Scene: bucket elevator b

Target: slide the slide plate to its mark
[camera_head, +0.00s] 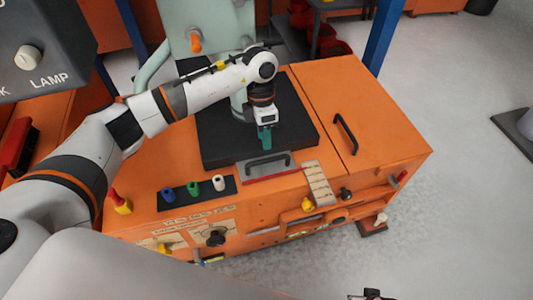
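A flat grey plate (248,172) with a black bar handle (268,162) lies on the orange cabinet top, at the front edge of the black base; it looks like the slide plate. A red strip shows along its front edge; I cannot tell whether this is the mark. My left gripper (265,137) points down with teal fingers just behind the handle, over the black base. Its fingers look close together, but their gap is hidden at this angle. I see no clear contact with the handle. My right gripper is not in view.
The orange cabinet (365,110) has another black handle (345,133) on its right. Blue, green and white knobs (193,188) stand left of the plate, and a ribbed beige strip (319,183) to its right. A pale green column (205,30) rises behind.

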